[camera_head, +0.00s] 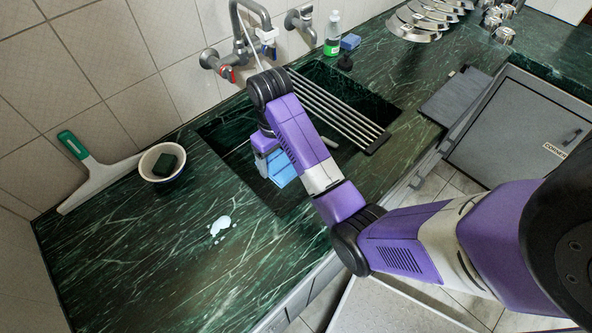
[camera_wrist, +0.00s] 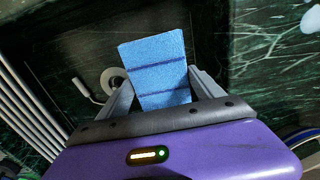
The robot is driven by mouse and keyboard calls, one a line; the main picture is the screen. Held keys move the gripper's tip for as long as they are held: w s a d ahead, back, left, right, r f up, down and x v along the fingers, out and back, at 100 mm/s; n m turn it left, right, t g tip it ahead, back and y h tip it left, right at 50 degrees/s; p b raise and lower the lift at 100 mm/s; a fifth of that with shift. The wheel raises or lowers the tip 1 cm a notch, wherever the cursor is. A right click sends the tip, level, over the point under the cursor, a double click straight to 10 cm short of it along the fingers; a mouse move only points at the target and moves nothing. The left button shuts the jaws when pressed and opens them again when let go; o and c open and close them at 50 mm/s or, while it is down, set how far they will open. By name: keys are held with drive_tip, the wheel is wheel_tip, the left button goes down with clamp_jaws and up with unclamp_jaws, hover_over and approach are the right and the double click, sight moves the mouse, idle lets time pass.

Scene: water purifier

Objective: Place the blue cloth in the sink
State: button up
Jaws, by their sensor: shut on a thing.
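The blue cloth (camera_wrist: 155,68) is a flat, folded piece with darker stripes. My gripper (camera_wrist: 158,92) is shut on it, with one grey finger on each side in the wrist view. In the head view the cloth (camera_head: 283,170) hangs below my gripper (camera_head: 266,165), over the left part of the sink opening. The sink (camera_head: 236,130) is a dark green marble basin set in the counter. My arm hides much of its middle. I cannot tell whether the cloth touches the basin floor.
A metal rack (camera_head: 345,118) covers the sink's right part. The faucet (camera_head: 240,50) stands behind. A bowl with a dark sponge (camera_head: 163,163) and a green-handled squeegee (camera_head: 97,176) are at left. A white spill (camera_head: 220,226) lies on the front counter. A bottle (camera_head: 333,36) stands at the back.

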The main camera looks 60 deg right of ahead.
sight(281, 199)
wheel_tip(281, 199, down, 20)
drive_tip(key=b, duration=0.3)
drive_tip(key=shift+b, duration=0.35)
drive_tip(key=o, duration=1.3)
wheel_tip(281, 199, up, 12)
drive_tip(key=shift+r+p, duration=0.1)
drive_tip(key=shift+p, duration=0.5)
